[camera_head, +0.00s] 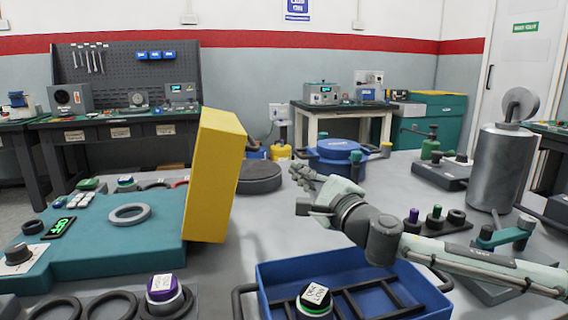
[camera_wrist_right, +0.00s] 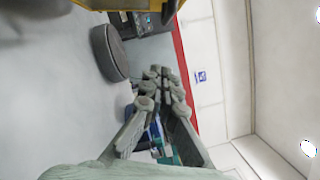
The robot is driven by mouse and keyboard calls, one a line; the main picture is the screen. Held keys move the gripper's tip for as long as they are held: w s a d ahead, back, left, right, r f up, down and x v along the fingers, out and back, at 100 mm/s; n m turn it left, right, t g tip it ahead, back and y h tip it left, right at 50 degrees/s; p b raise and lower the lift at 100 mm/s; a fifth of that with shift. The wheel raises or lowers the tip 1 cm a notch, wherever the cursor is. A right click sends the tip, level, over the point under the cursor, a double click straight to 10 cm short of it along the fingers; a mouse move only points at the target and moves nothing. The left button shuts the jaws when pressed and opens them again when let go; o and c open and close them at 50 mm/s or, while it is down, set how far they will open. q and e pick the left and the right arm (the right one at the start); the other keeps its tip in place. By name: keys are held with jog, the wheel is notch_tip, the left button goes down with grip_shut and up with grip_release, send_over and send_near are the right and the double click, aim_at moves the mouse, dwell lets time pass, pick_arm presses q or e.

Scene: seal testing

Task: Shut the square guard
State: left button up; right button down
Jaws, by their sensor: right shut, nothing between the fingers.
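The square guard (camera_head: 205,175) is a yellow box-like cover. It stands raised on edge, leaning slightly, at the right end of a teal base (camera_head: 150,240). A grey ring (camera_head: 129,214) lies uncovered on the base to its left. My right gripper (camera_head: 297,172) is shut and empty, to the right of the guard and apart from it. Its closed fingers (camera_wrist_right: 160,75) also show in the right wrist view, where a yellow edge (camera_wrist_right: 120,4), likely the guard, shows at the top. My left gripper is not in view.
A dark round pad (camera_head: 259,178) lies just behind the guard. A blue tray (camera_head: 330,270) with a black rack is in front of my right arm. A metal cylinder (camera_head: 497,170) stands at right. A purple-topped part (camera_head: 163,289) is at the front left.

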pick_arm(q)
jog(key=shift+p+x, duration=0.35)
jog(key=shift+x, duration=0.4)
pick_arm(e)
jog(key=w+a+r, duration=0.2)
jog(key=w+a, duration=0.5)
jog(key=shift+r, duration=0.35)
